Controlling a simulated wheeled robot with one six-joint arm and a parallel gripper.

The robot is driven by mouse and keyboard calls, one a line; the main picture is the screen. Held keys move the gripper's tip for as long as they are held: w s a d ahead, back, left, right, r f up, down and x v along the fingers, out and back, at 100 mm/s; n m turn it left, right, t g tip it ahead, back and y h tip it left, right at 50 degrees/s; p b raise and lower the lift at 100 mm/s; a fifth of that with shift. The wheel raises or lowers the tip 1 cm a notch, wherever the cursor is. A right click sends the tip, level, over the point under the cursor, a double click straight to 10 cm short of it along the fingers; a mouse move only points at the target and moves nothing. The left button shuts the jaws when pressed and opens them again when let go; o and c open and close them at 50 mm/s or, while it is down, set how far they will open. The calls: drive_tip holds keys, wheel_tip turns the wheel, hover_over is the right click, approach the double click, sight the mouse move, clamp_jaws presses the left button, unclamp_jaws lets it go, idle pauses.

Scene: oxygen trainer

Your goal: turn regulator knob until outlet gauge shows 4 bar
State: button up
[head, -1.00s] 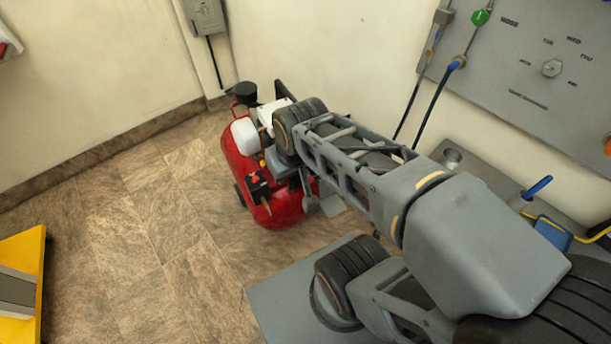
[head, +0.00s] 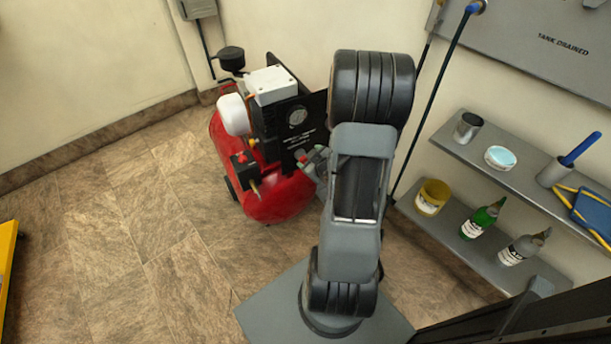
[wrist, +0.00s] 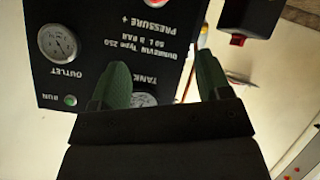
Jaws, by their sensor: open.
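The red compressor (head: 285,200) stands on the floor with a black panel (head: 311,140) on it. In the wrist view the panel (wrist: 100,20) appears upside down, with the outlet gauge (wrist: 57,42) at the left; its needle is too small to read. A tank gauge is mostly hidden behind my gripper. A red part (wrist: 158,3), perhaps the regulator knob, is cut by the top edge above the word PRESSURE. My gripper (wrist: 160,58) is open and empty, its green fingers in front of the panel. In the head view my gripper (head: 316,158) is close to the panel, partly hidden.
A black box with a red button (wrist: 237,40) is at the upper right of the wrist view. In the head view, shelves (head: 510,170) with a cup, a yellow tub and bottles are on the right wall. The tiled floor (head: 120,250) at left is clear.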

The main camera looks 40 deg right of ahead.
sight(304, 160)
drive_tip(key=s+d+f+m+t+b, duration=0.1)
drive_tip(key=s+f+m+t+b, duration=0.1)
drive_tip(key=s+f+t+b, duration=0.65)
drive_tip(key=w+g+b, duration=0.1)
drive_tip(key=w, duration=0.4)
drive_tip(key=w+d+b, duration=0.1)
drive_tip(key=w, duration=0.4)
drive_tip(key=w+f+g+b, duration=0.1)
drive_tip(key=w, duration=0.4)
drive_tip(key=shift+w+d+g, duration=0.1)
drive_tip(key=shift+d+g, duration=0.25)
drive_tip(key=shift+d, duration=0.05)
drive_tip(key=c, duration=0.9)
drive_tip(key=shift+m+b, duration=0.35)
drive_tip(key=shift+m, duration=0.35)
